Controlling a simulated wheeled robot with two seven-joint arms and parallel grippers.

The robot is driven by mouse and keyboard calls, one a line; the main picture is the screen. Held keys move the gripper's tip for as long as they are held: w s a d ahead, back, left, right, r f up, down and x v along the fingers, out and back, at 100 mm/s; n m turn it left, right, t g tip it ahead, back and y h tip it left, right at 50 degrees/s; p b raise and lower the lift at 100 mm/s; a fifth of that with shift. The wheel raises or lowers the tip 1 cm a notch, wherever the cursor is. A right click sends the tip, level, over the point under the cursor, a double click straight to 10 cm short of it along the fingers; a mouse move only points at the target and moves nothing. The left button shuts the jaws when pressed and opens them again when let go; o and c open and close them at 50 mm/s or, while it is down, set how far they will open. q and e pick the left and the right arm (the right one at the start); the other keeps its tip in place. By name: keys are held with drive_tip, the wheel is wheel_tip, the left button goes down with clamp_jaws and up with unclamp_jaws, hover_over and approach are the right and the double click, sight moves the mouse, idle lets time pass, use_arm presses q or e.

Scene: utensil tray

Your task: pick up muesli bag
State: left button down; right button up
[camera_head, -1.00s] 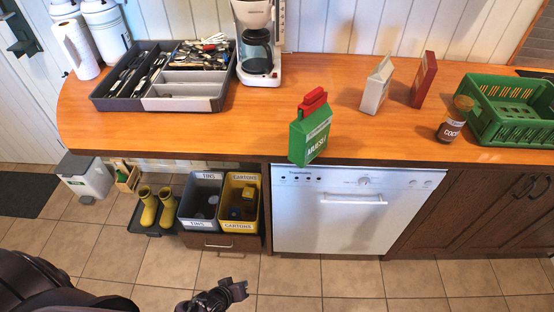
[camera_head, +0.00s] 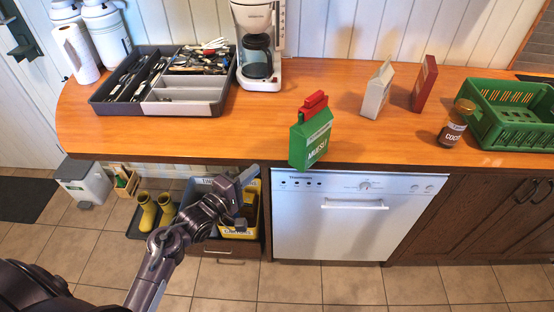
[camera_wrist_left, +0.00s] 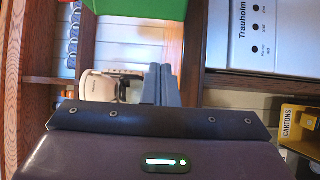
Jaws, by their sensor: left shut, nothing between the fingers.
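The muesli bag (camera_head: 311,142) is a green, gable-topped pack with a red clip. It stands upright at the front edge of the wooden counter, above the left side of the dishwasher. My left gripper (camera_head: 249,175) is in front of the counter, left of the bag and lower, apart from it. Its two grey fingers (camera_wrist_left: 160,78) are together and empty in the left wrist view. A green patch at the top of that view looks like the muesli bag (camera_wrist_left: 140,8), mostly cut off. My right gripper is not in view.
A utensil tray (camera_head: 183,107) and coffee maker (camera_head: 257,50) stand at the back left. A white carton (camera_head: 376,90), red box (camera_head: 424,84), cocoa jar (camera_head: 453,125) and green crate (camera_head: 505,143) stand right. The dishwasher (camera_head: 335,235) is below. The counter around the bag is clear.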

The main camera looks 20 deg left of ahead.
use_arm(q)
drive_tip(key=w+d, duration=0.1)
drive_tip(key=w, duration=0.1)
drive_tip(key=w+d+p, duration=0.1)
drive_tip(key=w, duration=0.1)
drive_tip(key=w+d, duration=0.2)
drive_tip(key=shift+d+p, duration=0.1)
drive_tip(key=shift+p, duration=0.3)
drive_tip(key=shift+d, duration=0.5)
drive_tip(key=shift+w, duration=0.1)
